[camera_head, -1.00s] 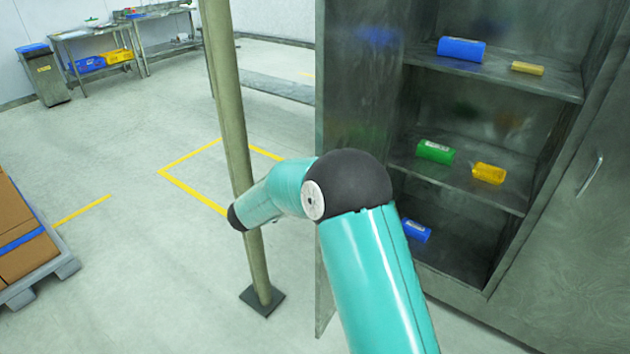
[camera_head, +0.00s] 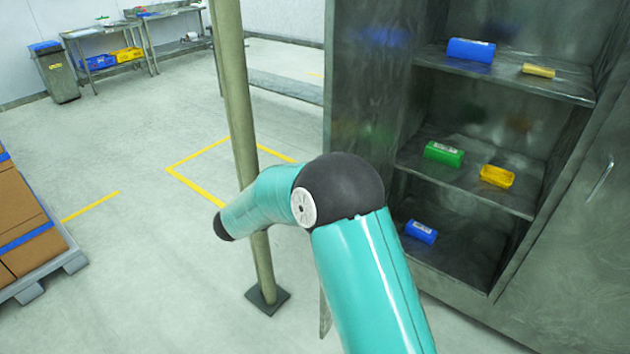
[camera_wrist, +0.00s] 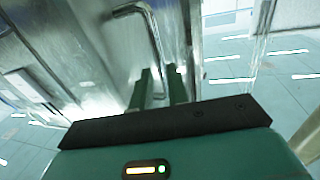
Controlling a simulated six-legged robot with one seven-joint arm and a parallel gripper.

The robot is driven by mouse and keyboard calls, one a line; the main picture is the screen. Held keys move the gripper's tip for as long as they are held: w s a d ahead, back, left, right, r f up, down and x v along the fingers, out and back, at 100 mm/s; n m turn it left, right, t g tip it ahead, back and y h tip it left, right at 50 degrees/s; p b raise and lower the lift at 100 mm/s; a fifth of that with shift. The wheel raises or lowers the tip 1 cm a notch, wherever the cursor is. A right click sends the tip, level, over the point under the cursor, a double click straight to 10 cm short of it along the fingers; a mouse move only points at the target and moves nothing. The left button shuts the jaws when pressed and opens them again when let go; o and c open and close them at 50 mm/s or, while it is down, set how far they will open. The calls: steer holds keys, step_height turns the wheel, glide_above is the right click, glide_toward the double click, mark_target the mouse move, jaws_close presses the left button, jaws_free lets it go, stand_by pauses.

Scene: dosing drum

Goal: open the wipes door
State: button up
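The cabinet stands at the right in the head view, its left door (camera_head: 365,95) swung open and its shelves exposed. The right door (camera_head: 575,230) is shut and carries a bar handle (camera_head: 599,178). My arm crosses in front of the open door, and my gripper is hidden in the head view. In the wrist view, my gripper (camera_wrist: 159,84) has its two fingers apart at a metal bar handle (camera_wrist: 152,35) on a grey door panel. The handle's lower part runs between the fingers, with a gap showing beside it.
A blue roll pack (camera_head: 471,50), a green one (camera_head: 444,153) and yellow packs (camera_head: 497,175) lie on the shelves. A post (camera_head: 238,120) stands close beside my arm. Boxes on a pallet (camera_head: 40,270) are at the left. Open floor lies between.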

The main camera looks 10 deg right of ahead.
steer(key=v, duration=0.8)
steer(key=shift+s+a, duration=0.15)
steer(key=shift+a, duration=0.1)
step_height(320, 180, up, 18)
steer(key=n+t+y, duration=0.7)
steer(key=n+y, duration=0.2)
steer(key=y, duration=0.7)
steer(key=s+d+f+n+g, duration=0.1)
steer(key=s+d+f+g, duration=0.2)
steer(key=s, duration=0.7)
steer(key=s+d+f+n+g, duration=0.1)
steer(key=s+d+f+g, duration=0.2)
steer(key=s, duration=0.7)
steer(key=s+d+f+n+g, duration=0.1)
steer(key=s+d+f+g, duration=0.2)
steer(key=s+d, duration=0.4)
steer(key=s+g, duration=0.1)
steer(key=s, duration=0.3)
